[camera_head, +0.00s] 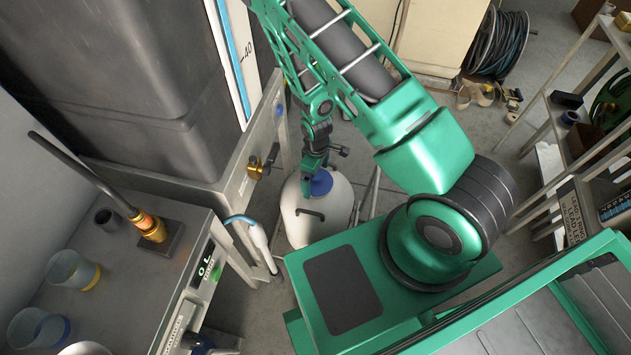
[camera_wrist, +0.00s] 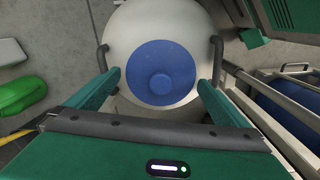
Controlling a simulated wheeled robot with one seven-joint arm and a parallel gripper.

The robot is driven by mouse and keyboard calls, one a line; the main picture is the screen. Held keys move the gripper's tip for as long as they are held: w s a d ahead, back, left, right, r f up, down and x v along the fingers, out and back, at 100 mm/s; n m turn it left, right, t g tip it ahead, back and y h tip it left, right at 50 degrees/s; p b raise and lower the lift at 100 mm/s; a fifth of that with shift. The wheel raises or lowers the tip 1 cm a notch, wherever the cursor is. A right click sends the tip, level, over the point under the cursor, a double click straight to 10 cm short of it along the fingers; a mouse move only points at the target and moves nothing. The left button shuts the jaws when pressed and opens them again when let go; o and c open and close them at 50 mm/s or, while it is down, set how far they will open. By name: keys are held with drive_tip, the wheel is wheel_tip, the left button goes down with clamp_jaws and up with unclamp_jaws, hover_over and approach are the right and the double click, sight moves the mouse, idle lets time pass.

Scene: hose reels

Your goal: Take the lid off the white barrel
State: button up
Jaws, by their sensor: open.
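The white barrel (camera_head: 318,222) stands on the floor beyond my base, with dark handles on its sides. It also shows in the wrist view (camera_wrist: 125,30). Its round blue lid (camera_wrist: 160,72) with a raised centre knob sits on top. In the head view the lid (camera_head: 322,183) is partly hidden by my gripper. My gripper (camera_wrist: 160,82) is open, its two green fingers spread on either side of the lid. The fingers look empty. I cannot tell how far above the lid the fingertips are.
A grey bench (camera_head: 150,245) with cups and a brass-based burner stands at the left. A metal tank (camera_head: 150,100) with a brass valve is behind it. Shelving (camera_head: 570,140) stands at the right, and a hose reel (camera_head: 497,45) at the back. A green object (camera_wrist: 22,95) lies left in the wrist view.

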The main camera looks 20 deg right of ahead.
drive_tip(key=c, duration=0.9)
drive_tip(key=shift+c, duration=0.4)
drive_tip(key=shift+r, duration=0.15)
